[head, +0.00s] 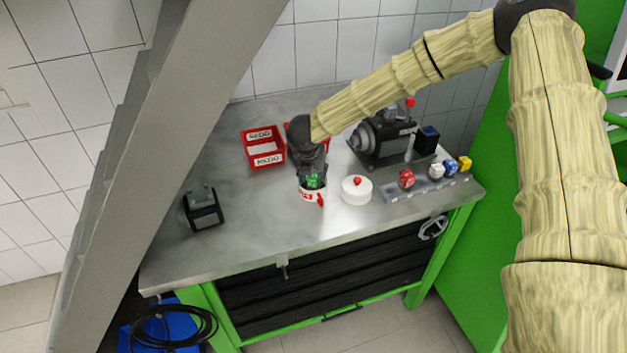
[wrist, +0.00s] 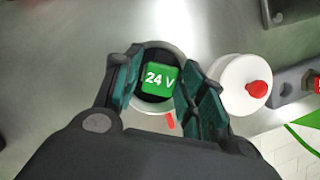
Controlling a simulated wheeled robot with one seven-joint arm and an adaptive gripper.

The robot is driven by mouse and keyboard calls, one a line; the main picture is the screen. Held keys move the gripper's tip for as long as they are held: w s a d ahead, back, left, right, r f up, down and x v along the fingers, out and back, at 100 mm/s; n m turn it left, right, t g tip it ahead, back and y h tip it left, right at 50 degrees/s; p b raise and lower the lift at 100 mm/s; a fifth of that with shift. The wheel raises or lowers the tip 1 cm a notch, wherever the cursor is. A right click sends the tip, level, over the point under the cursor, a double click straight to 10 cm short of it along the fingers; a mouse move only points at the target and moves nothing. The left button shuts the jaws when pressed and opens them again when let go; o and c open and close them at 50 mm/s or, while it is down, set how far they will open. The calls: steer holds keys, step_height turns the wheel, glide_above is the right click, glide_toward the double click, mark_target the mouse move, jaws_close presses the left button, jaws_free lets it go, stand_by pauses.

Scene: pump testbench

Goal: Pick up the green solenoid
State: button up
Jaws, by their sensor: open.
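The green solenoid (wrist: 160,79), with "24 V" printed in white on its top, sits in a round holder (wrist: 172,122) that looks like a white and red cup. In the head view the green part (head: 315,181) shows just under my gripper, above the cup (head: 308,195). My gripper (wrist: 158,84) is open, with one finger on each side of the solenoid. I cannot tell whether the fingers touch it. The lower part of the solenoid is hidden inside the holder.
A white round container (head: 356,190) with a red knob stands close on the right. A grey rack (head: 425,187) with red, white, blue and yellow blocks lies further right. Red bins (head: 264,148) and a pump (head: 385,135) stand behind. The bench's front left is mostly clear, besides a black device (head: 203,208).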

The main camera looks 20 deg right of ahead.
steer(key=shift+c, duration=0.5)
steer(key=c, duration=0.5)
steer(key=shift+r, duration=0.1)
